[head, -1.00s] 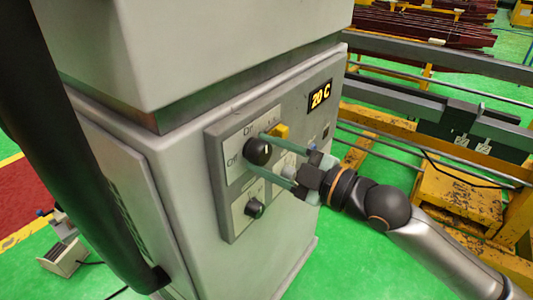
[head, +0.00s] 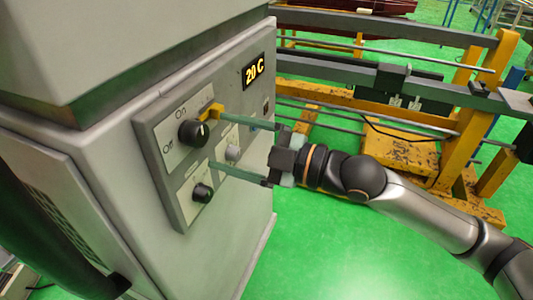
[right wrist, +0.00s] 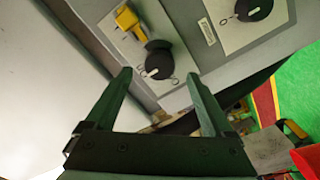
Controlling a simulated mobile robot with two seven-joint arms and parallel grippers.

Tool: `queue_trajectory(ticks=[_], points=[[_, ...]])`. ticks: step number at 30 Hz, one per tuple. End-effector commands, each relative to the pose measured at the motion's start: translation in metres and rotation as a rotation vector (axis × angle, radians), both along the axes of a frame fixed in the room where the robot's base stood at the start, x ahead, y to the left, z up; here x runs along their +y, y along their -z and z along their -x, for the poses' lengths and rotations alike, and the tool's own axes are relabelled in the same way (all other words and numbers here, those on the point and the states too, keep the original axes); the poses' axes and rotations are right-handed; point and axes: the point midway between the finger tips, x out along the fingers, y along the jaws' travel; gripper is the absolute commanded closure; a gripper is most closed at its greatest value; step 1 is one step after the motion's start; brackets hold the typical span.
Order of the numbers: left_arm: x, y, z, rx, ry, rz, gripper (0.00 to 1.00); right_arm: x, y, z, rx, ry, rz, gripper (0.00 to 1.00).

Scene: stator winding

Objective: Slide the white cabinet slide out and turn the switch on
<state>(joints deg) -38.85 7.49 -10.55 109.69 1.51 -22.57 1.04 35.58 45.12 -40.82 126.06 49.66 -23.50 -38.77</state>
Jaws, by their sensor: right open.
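The pale grey-white cabinet (head: 100,130) has an upper block (head: 130,35) above a lower body, with a metal strip between them. Its front panel carries a black switch knob (head: 194,133) with a white mark, beside "On" and "Off" labels, and a yellow tab (head: 211,113). The right wrist view also shows the knob (right wrist: 158,61) and the yellow tab (right wrist: 130,22). My right gripper (head: 217,142) is open and empty, one finger near the yellow tab, the other below the knob. In the right wrist view the knob lies beyond and between the fingertips. My left gripper is not in view.
A second black knob (head: 202,193) sits lower on the panel. A "20 C" display (head: 253,71) is at the upper right of the cabinet front. Yellow and grey metal framework (head: 420,155) stands behind my right arm.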

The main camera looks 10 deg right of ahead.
Motion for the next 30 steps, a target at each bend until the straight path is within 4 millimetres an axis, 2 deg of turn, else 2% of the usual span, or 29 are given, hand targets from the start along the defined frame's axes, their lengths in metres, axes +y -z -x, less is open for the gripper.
queue_trajectory(ticks=[6,15,30], points=[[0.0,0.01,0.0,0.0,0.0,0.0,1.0,-0.028,0.003,0.019,0.0,0.002,0.004,0.13],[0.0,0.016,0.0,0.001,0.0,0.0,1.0,-0.054,0.002,0.038,0.0,0.002,0.002,0.13],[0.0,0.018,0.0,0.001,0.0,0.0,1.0,-0.06,0.0,0.044,-0.001,0.0,-0.001,0.13]])
